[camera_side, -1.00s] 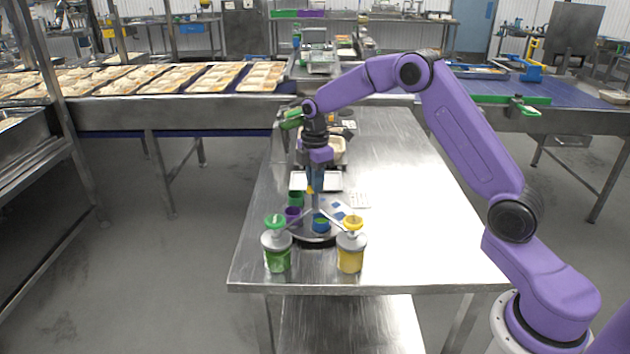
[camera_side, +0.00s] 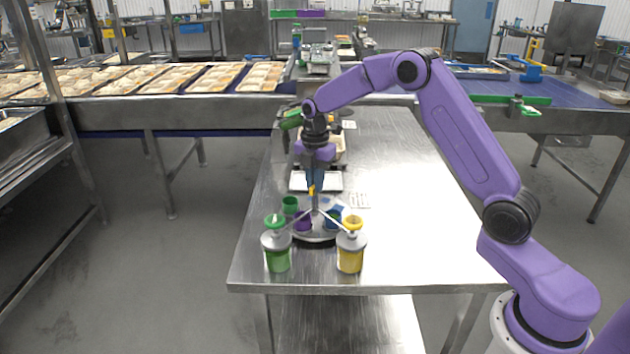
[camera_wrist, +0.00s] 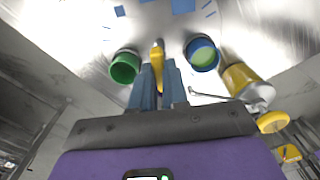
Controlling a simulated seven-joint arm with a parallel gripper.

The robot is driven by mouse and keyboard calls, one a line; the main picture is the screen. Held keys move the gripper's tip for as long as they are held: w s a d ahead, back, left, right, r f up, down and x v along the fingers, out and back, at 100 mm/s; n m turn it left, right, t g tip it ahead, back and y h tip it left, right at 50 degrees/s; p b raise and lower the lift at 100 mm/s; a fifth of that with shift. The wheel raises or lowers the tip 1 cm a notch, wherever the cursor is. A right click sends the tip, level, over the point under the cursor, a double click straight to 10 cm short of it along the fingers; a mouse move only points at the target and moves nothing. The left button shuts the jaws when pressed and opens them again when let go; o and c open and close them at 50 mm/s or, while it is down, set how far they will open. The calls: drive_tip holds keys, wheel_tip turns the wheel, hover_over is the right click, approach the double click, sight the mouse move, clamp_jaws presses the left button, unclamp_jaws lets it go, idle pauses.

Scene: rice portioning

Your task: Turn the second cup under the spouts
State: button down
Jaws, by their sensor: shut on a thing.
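My gripper (camera_side: 313,191) is shut on a yellow peg (camera_wrist: 157,65) above the grey turntable (camera_side: 318,239). A green cup (camera_side: 290,203) stands at the turntable's back left, a purple cup (camera_side: 303,224) front left, and a blue cup (camera_side: 333,217) on the right. The wrist view shows the green cup (camera_wrist: 124,67) and the blue cup (camera_wrist: 202,54), with pale green contents in the blue one; the purple cup is hidden there. A green pump jar (camera_side: 277,250) and a yellow pump jar (camera_side: 350,252) stand in front, spouts angled inward. The purple cup is close to the spouts; exact alignment is unclear.
A white tray (camera_side: 317,182) lies behind the turntable on the steel table (camera_side: 410,240). The table's right side is clear. A conveyor with filled food trays (camera_side: 210,78) runs along the back left.

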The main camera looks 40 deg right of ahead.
drive_tip(key=shift+d+n, duration=0.1)
drive_tip(key=shift+n, duration=2.7)
drive_tip(key=c, duration=1.1)
unclamp_jaws()
drive_tip(key=shift+c, duration=0.2)
drive_tip(key=shift+r, duration=0.1)
wheel_tip(320, 180, up, 17)
drive_tip(key=shift+r, duration=0.15)
